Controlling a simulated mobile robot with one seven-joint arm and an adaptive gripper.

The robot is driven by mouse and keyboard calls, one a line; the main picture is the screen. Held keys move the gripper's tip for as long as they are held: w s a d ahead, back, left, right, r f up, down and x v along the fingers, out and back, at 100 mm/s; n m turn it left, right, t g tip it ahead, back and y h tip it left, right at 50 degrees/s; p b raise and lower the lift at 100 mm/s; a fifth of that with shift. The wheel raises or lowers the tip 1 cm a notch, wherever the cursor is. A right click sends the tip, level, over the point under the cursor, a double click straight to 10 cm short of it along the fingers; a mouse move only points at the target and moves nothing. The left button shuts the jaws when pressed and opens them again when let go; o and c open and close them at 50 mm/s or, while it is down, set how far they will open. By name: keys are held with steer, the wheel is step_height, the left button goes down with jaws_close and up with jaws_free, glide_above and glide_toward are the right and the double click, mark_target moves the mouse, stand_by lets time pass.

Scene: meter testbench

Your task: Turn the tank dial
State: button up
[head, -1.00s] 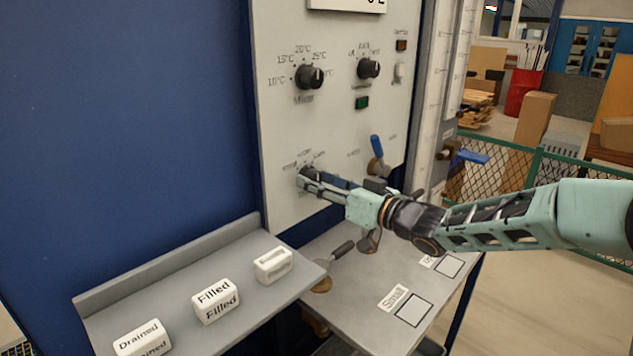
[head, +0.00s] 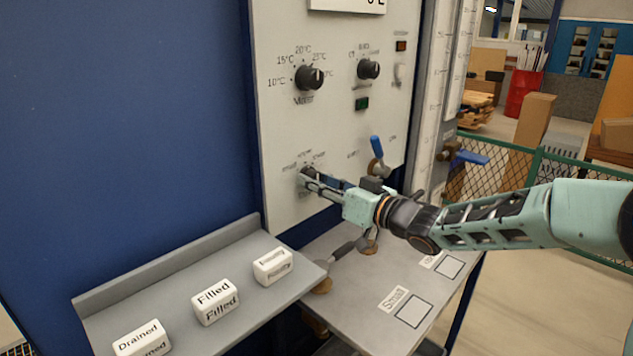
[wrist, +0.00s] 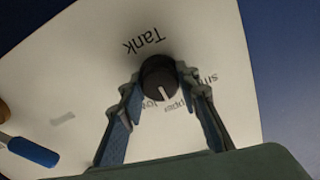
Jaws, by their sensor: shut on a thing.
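The tank dial (wrist: 159,80) is a round black knob with a white pointer line, on the white panel (wrist: 85,75) beside the printed word "Tank". In the wrist view the panel appears turned over, and the pointer line points toward the bottom of the picture, slightly right. My gripper (wrist: 164,88) has one finger on each side of the dial and is shut on it. In the head view my gripper (head: 307,180) reaches the lower left of the panel and hides most of the dial. Some labels around the dial are partly covered by the fingers.
The mixer dial (head: 309,78) and another black dial (head: 368,69) sit higher on the panel. A blue-handled valve (head: 377,147) is right of my gripper. Below are a grey shelf (head: 170,268) with labelled white blocks and a grey bench (head: 375,270).

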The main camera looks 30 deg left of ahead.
steer(key=shift+f, duration=0.1)
steer(key=n+b, duration=0.3)
steer(key=n, duration=0.1)
steer(key=shift+f+n, duration=0.1)
steer(key=shift+n, duration=0.2)
steer(key=n+b, duration=0.2)
steer(key=n, duration=0.2)
steer(key=shift+b, duration=0.4)
steer(key=shift+n, duration=0.3)
steer(key=o, duration=1.2)
steer(key=shift+r, duration=0.2)
steer(key=shift+c, duration=0.2)
steer(key=shift+d, duration=0.1)
steer(key=v, duration=1.2)
